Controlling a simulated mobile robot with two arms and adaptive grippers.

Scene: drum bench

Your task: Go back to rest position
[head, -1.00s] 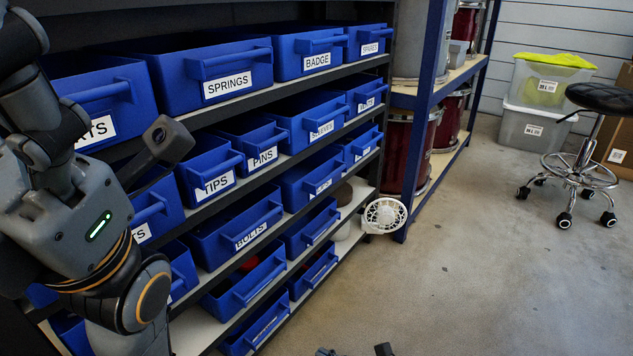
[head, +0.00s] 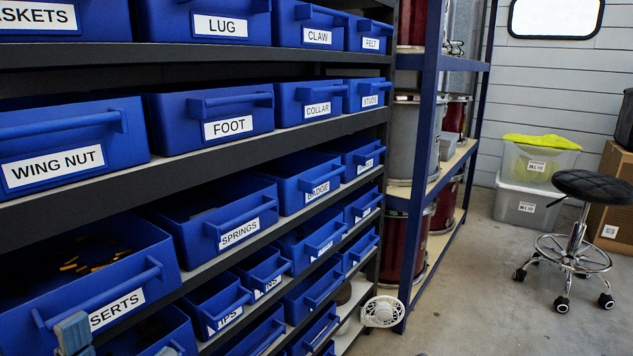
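In the head view, two grey fingertips of what looks like my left gripper (head: 118,342) show at the bottom left edge. They stand apart, in front of the lower left bins. The rest of that gripper and its arm are below the picture. I see nothing held between the tips. My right gripper is not in view.
A dark shelf rack holds rows of blue labelled bins, among them the wing nut bin (head: 62,150), the foot bin (head: 215,120) and the inserts bin (head: 90,285). A white fan (head: 382,312) is at the rack's end. A wheeled stool (head: 580,240) stands right; floor between is clear.

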